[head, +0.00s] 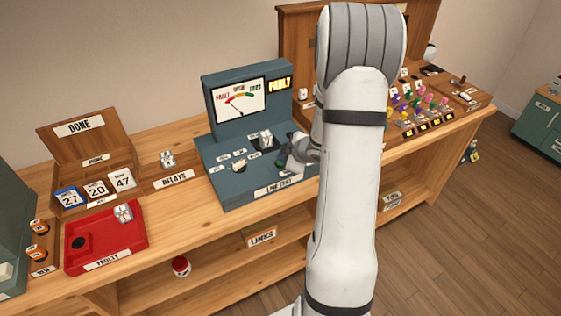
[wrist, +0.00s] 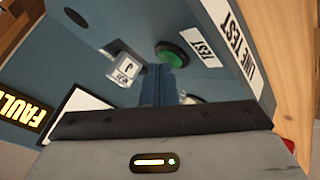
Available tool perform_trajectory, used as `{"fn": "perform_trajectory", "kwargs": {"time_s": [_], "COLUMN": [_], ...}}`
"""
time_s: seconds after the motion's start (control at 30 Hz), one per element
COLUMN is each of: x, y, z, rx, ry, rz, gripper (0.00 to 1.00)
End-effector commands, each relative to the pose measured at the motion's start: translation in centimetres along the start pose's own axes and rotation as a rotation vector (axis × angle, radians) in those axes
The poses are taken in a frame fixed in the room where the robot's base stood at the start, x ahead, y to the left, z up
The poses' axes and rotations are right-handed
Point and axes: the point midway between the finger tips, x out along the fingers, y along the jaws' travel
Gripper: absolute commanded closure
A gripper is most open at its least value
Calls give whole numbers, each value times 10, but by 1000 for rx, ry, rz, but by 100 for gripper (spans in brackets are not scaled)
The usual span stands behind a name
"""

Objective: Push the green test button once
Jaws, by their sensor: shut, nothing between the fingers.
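The green test button (wrist: 177,54) is round, in a dark ring on the blue-grey tester panel (wrist: 130,20), beside a TEST label (wrist: 203,48). My gripper (wrist: 163,70) is shut and empty. In the wrist view its fingertips overlap the lower edge of the button; I cannot tell whether they touch it. In the head view my gripper (head: 288,158) is low over the right part of the tester (head: 215,170), and my arm hides much of that side. The tester's FAULT sign (head: 279,84) is lit, and its dial (head: 240,98) has a needle on the left side.
A clear relay (head: 266,138) stands on the tester, left of my gripper. A wooden relay holder (head: 172,179), a red FAULTY tray (head: 105,245) and a DONE box (head: 75,197) stand further left. A board with coloured pegs (head: 418,100) stands to the right behind my arm.

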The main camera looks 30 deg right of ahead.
Motion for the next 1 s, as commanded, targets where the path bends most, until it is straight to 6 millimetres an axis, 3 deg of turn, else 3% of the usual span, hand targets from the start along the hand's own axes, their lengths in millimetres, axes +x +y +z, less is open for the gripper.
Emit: {"fn": "perform_trajectory", "kwargs": {"time_s": [1.0], "x": [-12], "y": [9], "z": [-9], "rx": [0], "ry": [0], "rz": [-1], "gripper": [100]}}
